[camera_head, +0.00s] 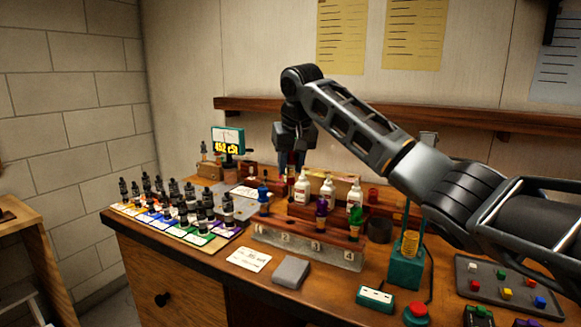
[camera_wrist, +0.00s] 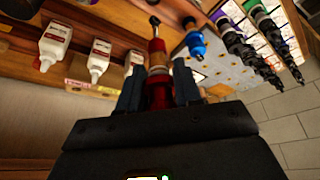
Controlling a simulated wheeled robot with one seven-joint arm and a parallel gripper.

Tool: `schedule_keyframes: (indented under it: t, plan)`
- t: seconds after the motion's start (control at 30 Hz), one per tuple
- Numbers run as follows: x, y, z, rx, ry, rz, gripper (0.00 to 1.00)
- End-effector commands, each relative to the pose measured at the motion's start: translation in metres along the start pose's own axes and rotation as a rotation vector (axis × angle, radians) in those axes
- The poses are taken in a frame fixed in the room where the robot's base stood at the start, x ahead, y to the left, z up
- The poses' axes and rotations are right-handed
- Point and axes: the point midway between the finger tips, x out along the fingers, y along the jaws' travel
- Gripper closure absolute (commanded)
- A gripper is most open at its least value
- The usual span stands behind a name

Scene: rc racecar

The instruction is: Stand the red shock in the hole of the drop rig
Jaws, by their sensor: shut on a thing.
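My gripper (camera_head: 291,150) is shut on the red shock (camera_head: 291,172), above and behind the numbered rack (camera_head: 305,245). In the wrist view my gripper's fingers (camera_wrist: 158,90) clasp the shock's red body, and its thin rod (camera_wrist: 155,30) points away from my gripper. In the head view the shock looks roughly upright, and its lower end is hard to make out. A teal stand (camera_head: 405,270) with upright posts and a yellow coil (camera_head: 410,242) stands right of the rack; it may be the drop rig. Its hole cannot be made out.
A blue shock (camera_head: 263,200), purple shock (camera_head: 321,215) and green shock (camera_head: 355,222) stand in the rack. White bottles (camera_head: 328,190) stand behind it. Several black shocks (camera_head: 170,195) stand on coloured cards at left. A grey block (camera_head: 290,272) and red button (camera_head: 416,312) are in front.

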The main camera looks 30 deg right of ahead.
Motion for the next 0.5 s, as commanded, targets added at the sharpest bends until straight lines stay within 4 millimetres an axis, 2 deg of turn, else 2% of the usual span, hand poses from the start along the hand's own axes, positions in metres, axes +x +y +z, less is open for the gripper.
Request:
schedule_keyframes:
  t: [0.5]
  plan:
    - [-0.028,0.000,-0.012,0.000,0.000,-0.001,0.97]
